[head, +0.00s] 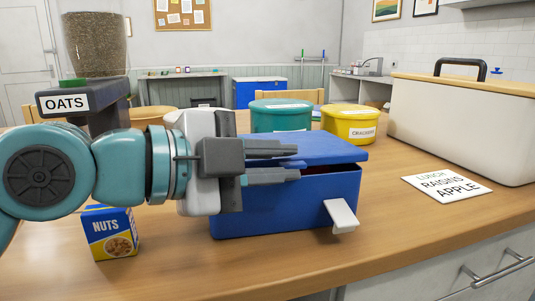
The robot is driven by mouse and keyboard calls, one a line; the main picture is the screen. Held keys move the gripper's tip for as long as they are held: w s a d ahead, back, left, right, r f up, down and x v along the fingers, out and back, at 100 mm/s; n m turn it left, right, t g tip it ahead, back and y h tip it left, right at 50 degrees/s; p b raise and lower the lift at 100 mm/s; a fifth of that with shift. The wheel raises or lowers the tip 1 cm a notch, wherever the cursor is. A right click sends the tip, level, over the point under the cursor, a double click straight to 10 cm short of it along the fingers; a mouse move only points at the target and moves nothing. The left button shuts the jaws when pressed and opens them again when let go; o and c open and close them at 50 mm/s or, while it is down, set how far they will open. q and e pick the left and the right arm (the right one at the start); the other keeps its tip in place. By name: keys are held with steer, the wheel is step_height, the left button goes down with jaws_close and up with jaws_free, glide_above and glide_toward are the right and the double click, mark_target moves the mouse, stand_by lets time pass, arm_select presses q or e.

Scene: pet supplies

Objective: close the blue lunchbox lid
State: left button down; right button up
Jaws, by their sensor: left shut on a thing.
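The blue lunchbox (290,212) stands on the wooden table in the middle of the view. Its blue lid (325,150) lies nearly flat over the box, with a dark gap showing under its front edge at the right. A white latch (341,216) sticks out from the front of the box. My left gripper (297,164) reaches in from the left, its two fingers above and below the lid's edge, shut on the lid. The gripper hides the left part of the lid and box. My right gripper is not in view.
A NUTS box (110,232) stands at the left front, below my arm. Behind are an OATS dispenser (85,95), a teal tin (281,116) and a yellow crackers tin (349,124). A cream bin (465,125) and a note card (447,188) are at the right.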

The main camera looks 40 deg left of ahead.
arm_select(q)
steer(key=shift+d+f, duration=0.1)
steer(key=shift+f, duration=0.1)
steer(key=c, duration=1.3)
jaws_free()
steer(key=shift+w, duration=0.15)
steer(key=shift+o, duration=0.2)
steer(key=shift+r, duration=0.1)
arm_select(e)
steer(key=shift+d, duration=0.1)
